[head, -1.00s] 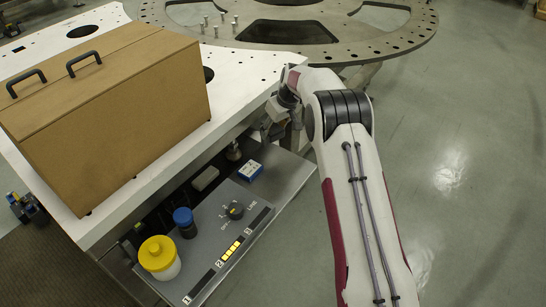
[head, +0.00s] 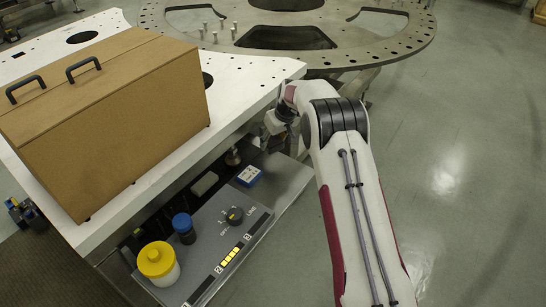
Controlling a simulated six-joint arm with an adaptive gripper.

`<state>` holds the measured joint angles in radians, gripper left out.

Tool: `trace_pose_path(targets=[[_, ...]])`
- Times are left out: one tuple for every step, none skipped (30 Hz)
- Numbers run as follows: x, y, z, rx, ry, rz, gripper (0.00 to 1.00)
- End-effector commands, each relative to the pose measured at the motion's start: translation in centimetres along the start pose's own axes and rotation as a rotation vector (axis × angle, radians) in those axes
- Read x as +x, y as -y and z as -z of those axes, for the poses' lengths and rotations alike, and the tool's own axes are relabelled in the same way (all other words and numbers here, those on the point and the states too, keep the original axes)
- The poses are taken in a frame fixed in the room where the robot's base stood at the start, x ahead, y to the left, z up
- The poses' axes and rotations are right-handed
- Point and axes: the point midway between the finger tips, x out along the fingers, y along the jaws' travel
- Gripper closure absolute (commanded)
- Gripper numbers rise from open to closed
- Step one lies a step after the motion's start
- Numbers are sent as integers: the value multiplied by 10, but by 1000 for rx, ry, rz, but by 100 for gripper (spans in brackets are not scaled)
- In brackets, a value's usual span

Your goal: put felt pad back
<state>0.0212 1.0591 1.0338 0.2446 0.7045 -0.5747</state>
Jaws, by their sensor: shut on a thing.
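My gripper (head: 273,137) shows small and partly hidden in the head view, beyond the bend of my arm. It is beside the right edge of the white table (head: 262,85), above the far end of the grey panel (head: 205,245). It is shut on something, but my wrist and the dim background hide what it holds. I cannot make out a felt pad for certain. A small pale grey block (head: 203,184) lies on the panel's far part, left of a blue and white box (head: 249,176). I cannot tell what the block is made of.
A brown case (head: 120,130) with two black handles stands on the table. A yellow-lidded jar (head: 158,262), a blue-capped jar (head: 184,227) and a dial (head: 234,215) are on the panel. A large metal ring plate (head: 390,48) lies beyond. Open floor is at right.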

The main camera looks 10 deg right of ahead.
Motion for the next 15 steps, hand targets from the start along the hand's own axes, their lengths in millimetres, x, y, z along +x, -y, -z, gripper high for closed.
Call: trace_pose_path(targets=[[8, 0, -4, 1, 3, 1, 79], [12, 0, -6, 1, 3, 1, 79], [17, 0, -7, 1, 2, 1, 79], [20, 0, -9, 1, 2, 1, 79], [23, 0, -10, 1, 2, 1, 79], [27, 0, -12, 1, 2, 1, 79], [29, 0, -12, 1, 1, 1, 79], [31, 0, -13, 1, 0, 1, 79], [32, 0, -13, 1, 0, 0, 79], [33, 0, -13, 1, -1, 0, 79], [33, 0, -13, 1, -1, 0, 79], [34, 0, -13, 1, -1, 0, 79], [34, 0, -13, 1, -1, 0, 79], [34, 0, -13, 1, -1, 0, 79], [34, 0, -14, 1, -1, 0, 79]])
